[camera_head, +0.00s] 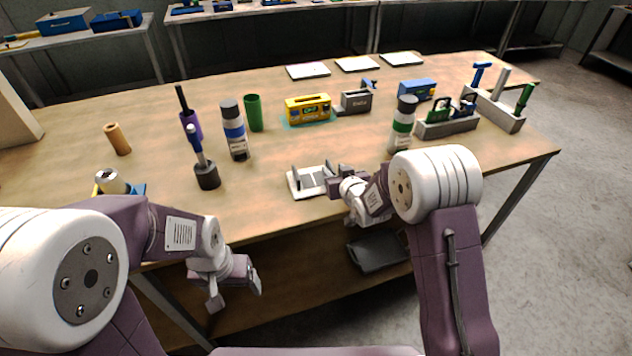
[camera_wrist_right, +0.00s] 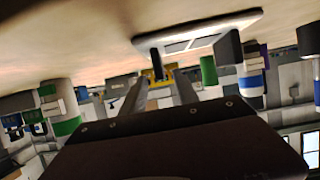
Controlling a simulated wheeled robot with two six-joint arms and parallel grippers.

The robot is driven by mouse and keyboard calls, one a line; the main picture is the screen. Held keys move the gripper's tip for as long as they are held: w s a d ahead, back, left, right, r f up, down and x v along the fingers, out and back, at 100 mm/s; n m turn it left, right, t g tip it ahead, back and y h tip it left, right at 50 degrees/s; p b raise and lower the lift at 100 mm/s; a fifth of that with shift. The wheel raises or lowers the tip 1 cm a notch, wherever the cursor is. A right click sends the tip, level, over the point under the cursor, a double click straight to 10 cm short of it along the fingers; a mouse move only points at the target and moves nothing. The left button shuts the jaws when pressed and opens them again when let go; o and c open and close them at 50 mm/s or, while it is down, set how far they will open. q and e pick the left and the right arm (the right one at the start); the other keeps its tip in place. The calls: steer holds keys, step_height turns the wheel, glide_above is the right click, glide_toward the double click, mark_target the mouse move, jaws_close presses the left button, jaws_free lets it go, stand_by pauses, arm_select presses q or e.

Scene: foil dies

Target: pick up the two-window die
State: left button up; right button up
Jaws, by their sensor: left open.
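A green-framed piece (camera_head: 438,111) and a blue-framed piece (camera_head: 467,106) stand in a grey rack (camera_head: 447,128) at the right of the table; they are too small to tell which is the two-window die. A white plate (camera_head: 297,188) with grey uprights lies near the front edge; it also shows in the right wrist view (camera_wrist_right: 196,32), with two pale rectangles on it. My right gripper (camera_head: 331,178) is open beside this plate, nothing seen between its fingers (camera_wrist_right: 160,96). My left gripper (camera_head: 236,290) is open and empty, below the table's front edge.
A yellow box (camera_head: 308,109), a grey device (camera_head: 355,101), a green cup (camera_head: 254,113) and two bottles (camera_head: 235,131) (camera_head: 403,122) stand mid-table. A long grey holder (camera_head: 497,110) is at far right. Wood is clear around the white plate's left side.

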mark_target(327, 164)
steer(key=x, duration=0.7)
steer(key=shift+s, duration=0.2)
jaws_close()
steer(key=shift+r, duration=0.1)
stand_by(1.0)
